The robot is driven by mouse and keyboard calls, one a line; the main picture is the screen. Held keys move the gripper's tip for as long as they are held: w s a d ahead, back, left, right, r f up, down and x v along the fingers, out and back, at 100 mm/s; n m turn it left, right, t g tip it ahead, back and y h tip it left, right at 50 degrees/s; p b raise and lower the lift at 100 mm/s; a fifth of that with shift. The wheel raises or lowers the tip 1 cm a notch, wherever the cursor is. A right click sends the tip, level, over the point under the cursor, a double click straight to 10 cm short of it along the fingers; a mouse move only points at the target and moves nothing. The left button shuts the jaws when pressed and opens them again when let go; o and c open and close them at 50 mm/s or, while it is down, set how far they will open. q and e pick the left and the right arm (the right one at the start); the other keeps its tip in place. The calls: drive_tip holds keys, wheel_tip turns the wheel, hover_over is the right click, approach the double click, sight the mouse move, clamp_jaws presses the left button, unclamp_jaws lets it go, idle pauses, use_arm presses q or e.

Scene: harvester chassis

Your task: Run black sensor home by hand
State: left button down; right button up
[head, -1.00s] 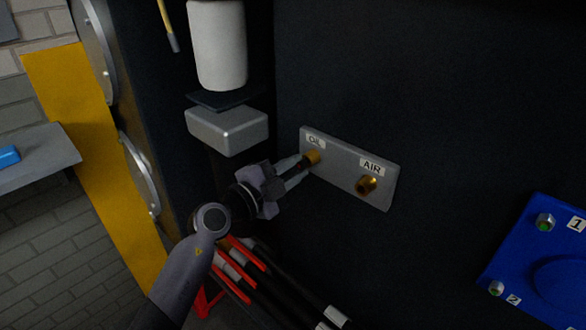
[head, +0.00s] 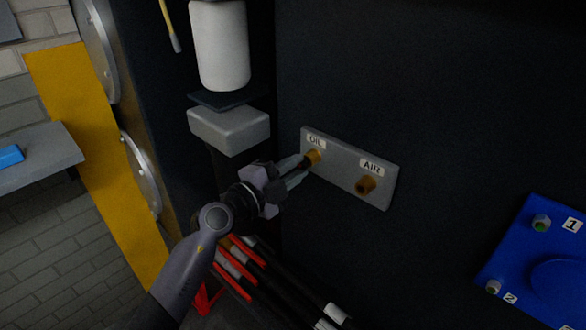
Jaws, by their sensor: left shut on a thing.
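A grey plate (head: 340,178) on the dark wall bears two brass ports, one labelled OIL (head: 313,157) and one labelled AIR (head: 366,185). My left gripper (head: 297,170) is at the OIL port, its fingers shut on a small dark sensor (head: 301,163). The sensor's far end meets the brass OIL port; how deep it sits in it cannot be told. The fingers hide most of the sensor. The AIR port is empty. My right gripper is not in view.
A white cylinder (head: 220,45) and a grey block (head: 229,129) stand out above my left arm. Black hoses with red parts (head: 255,270) run below it. A blue plate (head: 540,255) with numbered bolts is at the right. A grey shelf (head: 45,160) is at the left.

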use_arm(q)
drive_tip(key=m, duration=0.5)
drive_tip(key=shift+m, duration=0.4)
drive_tip(key=m, duration=0.4)
drive_tip(key=shift+w+m, duration=0.1)
drive_tip(key=shift+m, duration=0.2)
drive_tip(key=c, duration=0.9)
unclamp_jaws()
drive_tip(key=shift+c, duration=1.1)
